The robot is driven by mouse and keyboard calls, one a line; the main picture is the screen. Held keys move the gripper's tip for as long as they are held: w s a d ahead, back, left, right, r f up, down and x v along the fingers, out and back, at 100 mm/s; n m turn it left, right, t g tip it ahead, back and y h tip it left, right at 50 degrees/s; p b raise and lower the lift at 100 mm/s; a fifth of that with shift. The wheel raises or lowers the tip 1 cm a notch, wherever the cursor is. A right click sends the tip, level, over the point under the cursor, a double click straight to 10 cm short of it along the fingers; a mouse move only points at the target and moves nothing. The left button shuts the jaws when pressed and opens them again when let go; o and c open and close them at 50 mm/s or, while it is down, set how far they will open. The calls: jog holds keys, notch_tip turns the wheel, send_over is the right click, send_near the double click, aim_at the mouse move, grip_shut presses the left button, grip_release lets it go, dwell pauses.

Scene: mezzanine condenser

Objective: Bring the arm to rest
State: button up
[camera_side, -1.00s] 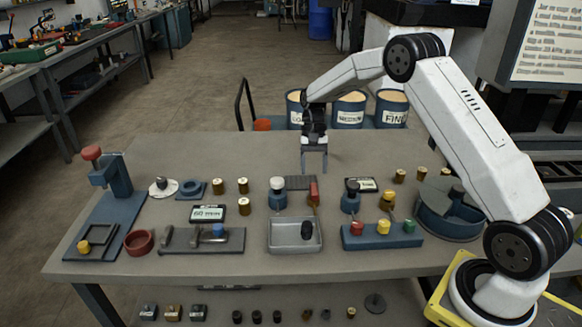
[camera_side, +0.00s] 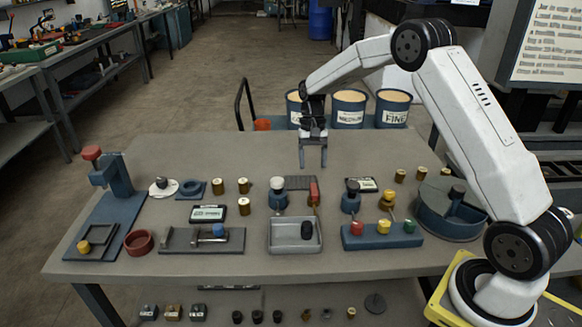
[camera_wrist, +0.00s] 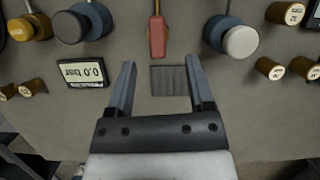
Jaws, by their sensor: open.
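My gripper (camera_side: 313,154) hangs above the back part of the grey table (camera_side: 200,155), its fingers pointing down. It is open, and nothing is between the fingers. In the wrist view my gripper (camera_wrist: 157,82) has its two fingers spread apart over bare table, with a dark ribbed pad (camera_wrist: 170,80) showing between and beyond them. The pad also shows in the side view (camera_side: 300,183), in front of the gripper and below it. A red-handled tool (camera_wrist: 157,36) lies beyond the fingertips in the wrist view.
A small press (camera_side: 117,177) stands at left. Labelled buckets (camera_side: 348,110) stand behind the table. The table's back left is clear.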

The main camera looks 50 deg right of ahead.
jog(key=s+a+n+t+h, duration=0.1)
jog(key=s+a+n, duration=0.3)
jog(key=s, duration=0.5)
jog(key=s+a+r+n+t+h, duration=0.1)
jog(key=s+a+n+t, duration=0.3)
jog(key=s+a, duration=0.4)
jog(key=s, duration=0.2)
jog(key=shift+s+h, duration=0.3)
